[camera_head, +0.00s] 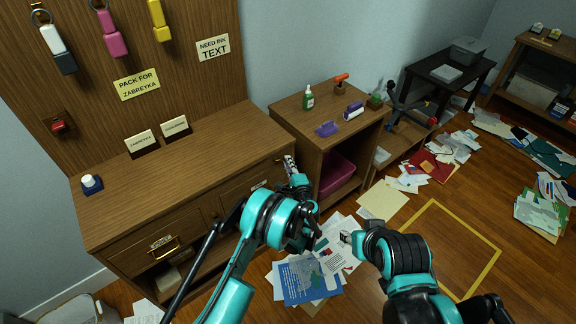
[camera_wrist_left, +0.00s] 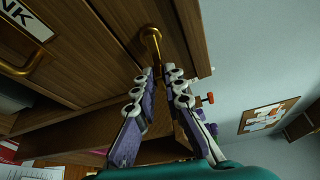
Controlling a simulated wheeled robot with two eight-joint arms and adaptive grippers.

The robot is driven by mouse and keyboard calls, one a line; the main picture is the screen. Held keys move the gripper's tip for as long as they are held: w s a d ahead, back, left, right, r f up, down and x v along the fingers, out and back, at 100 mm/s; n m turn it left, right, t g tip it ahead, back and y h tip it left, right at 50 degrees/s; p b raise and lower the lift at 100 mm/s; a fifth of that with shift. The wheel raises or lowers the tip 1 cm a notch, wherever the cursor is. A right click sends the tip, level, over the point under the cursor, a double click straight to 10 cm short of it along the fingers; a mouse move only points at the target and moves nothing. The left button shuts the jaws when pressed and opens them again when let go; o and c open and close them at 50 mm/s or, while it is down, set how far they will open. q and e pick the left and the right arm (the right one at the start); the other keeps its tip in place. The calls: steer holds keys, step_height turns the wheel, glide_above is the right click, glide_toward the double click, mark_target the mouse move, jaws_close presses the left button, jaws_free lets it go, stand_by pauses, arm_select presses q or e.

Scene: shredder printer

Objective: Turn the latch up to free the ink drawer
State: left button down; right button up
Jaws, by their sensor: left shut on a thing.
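The brass latch (camera_wrist_left: 151,37) is on the wooden cabinet front in the left wrist view, near the front's right edge. Its arm runs down between my left gripper's fingertips (camera_wrist_left: 160,72), which are shut on it. The ink drawer (camera_head: 236,194) is the right drawer of the desk in the head view; a label ending in "NK" (camera_wrist_left: 27,18) and a brass pull (camera_wrist_left: 22,66) show in the left wrist view. In the head view my left gripper (camera_head: 289,162) is at the desk's right front corner and hides the latch. My right gripper (camera_head: 346,237) is above papers, its jaw state unclear.
The desk top (camera_head: 215,133) is mostly clear, with two small signs and an ink bottle (camera_head: 91,183). A side cabinet (camera_head: 320,110) stands just right of my left gripper. Papers (camera_head: 305,280) litter the floor; a yellow outline (camera_head: 465,215) marks clear floor.

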arm_select(q)
steer(key=shift+r+n+t, duration=0.3)
steer(key=shift+n+t, duration=0.3)
steer(key=shift+n, duration=0.4)
steer(key=c, duration=1.6)
jaws_free()
steer(key=v, duration=0.7)
steer(key=shift+s, duration=0.25)
steer(key=shift+d, duration=0.1)
